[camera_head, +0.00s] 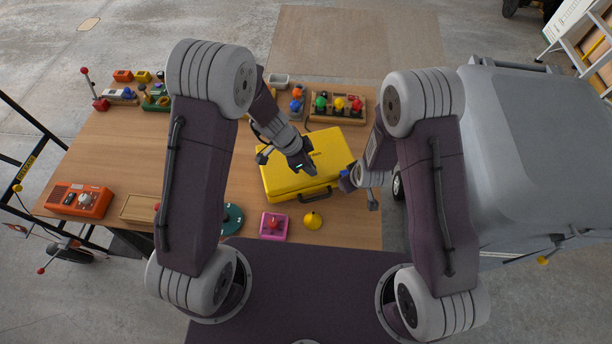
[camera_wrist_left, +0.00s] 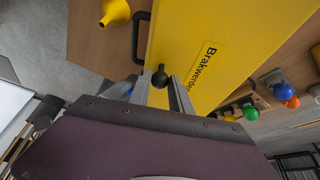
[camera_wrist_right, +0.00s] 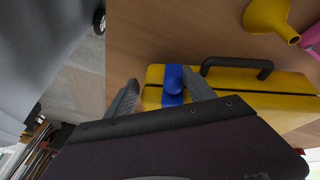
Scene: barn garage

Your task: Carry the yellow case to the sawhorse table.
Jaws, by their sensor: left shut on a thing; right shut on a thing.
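The yellow case (camera_head: 325,150) lies flat on a wooden table (camera_head: 255,215), its black handle (camera_head: 314,194) toward me; I cannot tell whether this is the sawhorse table. My left gripper (camera_head: 306,168) is over the lid. In the left wrist view its fingers (camera_wrist_left: 160,80) are shut around a small black ball knob (camera_wrist_left: 159,77) on the case. My right gripper (camera_head: 352,178) is at the case's right front corner. In the right wrist view its fingers (camera_wrist_right: 163,88) are on a blue latch (camera_wrist_right: 173,80) beside the handle. The case's underside is hidden.
A yellow funnel (camera_head: 312,220) and a pink box (camera_head: 274,226) stand in front of the case. A wooden rack with coloured knobs (camera_head: 340,104) is behind it. A large grey vehicle or trailer (camera_head: 540,150) stands close on the right. An orange box (camera_head: 80,200) sits on the left.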

